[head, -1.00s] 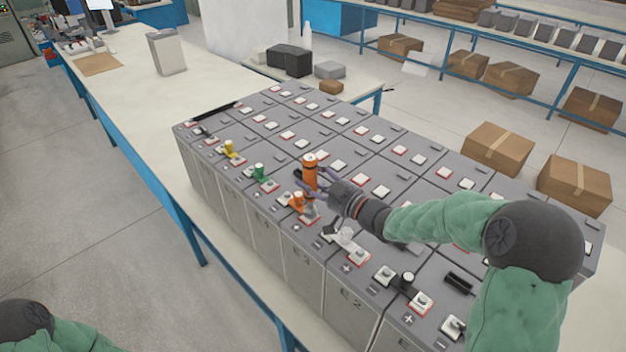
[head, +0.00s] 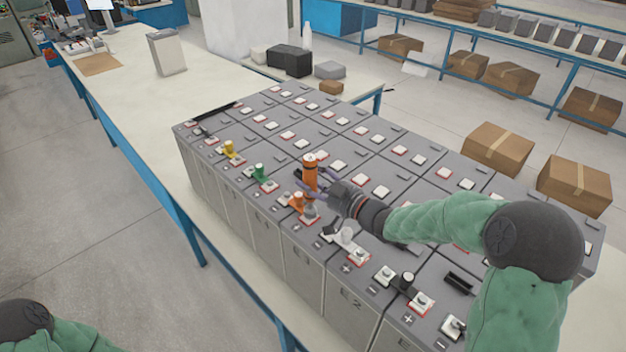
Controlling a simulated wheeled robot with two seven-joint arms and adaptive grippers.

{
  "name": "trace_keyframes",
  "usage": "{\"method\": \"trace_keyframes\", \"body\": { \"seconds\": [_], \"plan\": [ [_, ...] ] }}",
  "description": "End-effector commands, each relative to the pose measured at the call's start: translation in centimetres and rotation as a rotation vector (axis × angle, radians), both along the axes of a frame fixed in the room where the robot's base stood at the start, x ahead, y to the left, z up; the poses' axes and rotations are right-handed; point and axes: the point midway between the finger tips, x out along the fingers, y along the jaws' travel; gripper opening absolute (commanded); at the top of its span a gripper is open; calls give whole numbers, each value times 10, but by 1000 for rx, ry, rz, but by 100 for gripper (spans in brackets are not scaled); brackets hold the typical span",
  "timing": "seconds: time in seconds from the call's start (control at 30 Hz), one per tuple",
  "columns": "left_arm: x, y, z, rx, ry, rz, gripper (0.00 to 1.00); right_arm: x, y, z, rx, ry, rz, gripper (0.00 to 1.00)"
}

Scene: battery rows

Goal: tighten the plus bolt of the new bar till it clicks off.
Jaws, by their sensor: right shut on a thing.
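My right gripper (head: 314,191) is shut on an upright orange cylindrical tool (head: 310,172) with a pale top, above the near row of batteries. The tool's lower end is hidden behind the fingers. An orange bar piece (head: 297,201) sits on the battery tops just in front of and below the gripper, with a grey bolt-like part (head: 310,211) beside it over a red-edged pad. I cannot tell whether the tool touches a bolt, or which bar is the new one. My left gripper is outside the view; only part of my left arm shows at bottom left.
Along the near row are a yellow bar (head: 229,149), a green bar (head: 259,172), a whitish bar (head: 347,238) and a black bar (head: 406,283). The battery block (head: 352,300) has plus and minus marks. The bench (head: 120,110) at left is mostly clear.

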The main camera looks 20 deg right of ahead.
Motion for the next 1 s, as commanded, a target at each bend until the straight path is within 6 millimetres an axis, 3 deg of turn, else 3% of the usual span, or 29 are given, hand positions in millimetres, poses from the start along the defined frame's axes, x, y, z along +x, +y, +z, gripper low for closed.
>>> {"method": "trace_keyframes", "body": {
  "seconds": [0.03, 0.17, 1.0],
  "plan": [
    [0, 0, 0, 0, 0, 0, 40, -2, 2, -8, 2, 18, 3, 0],
    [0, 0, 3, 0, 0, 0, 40, -2, 2, -4, 2, 18, 4, 0],
    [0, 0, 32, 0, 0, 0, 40, 0, 0, 47, 0, 0, 1, 0]
  ]
}}
